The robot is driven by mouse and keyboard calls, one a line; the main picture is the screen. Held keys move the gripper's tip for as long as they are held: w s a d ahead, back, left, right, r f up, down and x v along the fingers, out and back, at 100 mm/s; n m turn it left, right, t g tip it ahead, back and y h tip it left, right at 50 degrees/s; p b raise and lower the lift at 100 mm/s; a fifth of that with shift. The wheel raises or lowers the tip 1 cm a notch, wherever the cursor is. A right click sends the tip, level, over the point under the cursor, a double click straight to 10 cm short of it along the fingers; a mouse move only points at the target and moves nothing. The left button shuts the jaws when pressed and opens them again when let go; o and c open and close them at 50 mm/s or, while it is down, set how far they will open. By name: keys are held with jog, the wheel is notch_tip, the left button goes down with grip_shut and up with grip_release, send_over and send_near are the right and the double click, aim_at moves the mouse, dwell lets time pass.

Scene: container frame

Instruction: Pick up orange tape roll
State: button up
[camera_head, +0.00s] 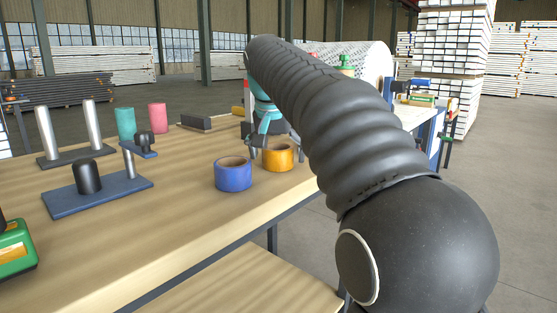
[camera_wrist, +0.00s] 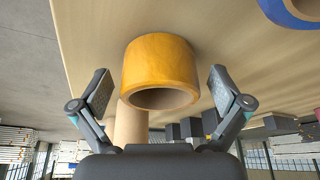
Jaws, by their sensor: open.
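The orange tape roll (camera_head: 278,157) stands flat on the wooden table near its right edge in the head view. In the wrist view the orange tape roll (camera_wrist: 160,68) sits ahead of my gripper, between the lines of the two fingers. My gripper (camera_wrist: 160,92) is open, with one finger to each side of the roll and no visible contact. In the head view my gripper (camera_head: 260,147) is close to the roll, on its left and far side, partly hidden by my arm.
A blue tape roll (camera_head: 233,174) stands just left of the orange one and also shows in the wrist view (camera_wrist: 292,12). Dark blue and grey stands with cylinders, a teal cylinder (camera_head: 126,123) and a pink cylinder (camera_head: 158,117) are further left.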

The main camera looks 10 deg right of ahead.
jog(key=c, duration=1.2)
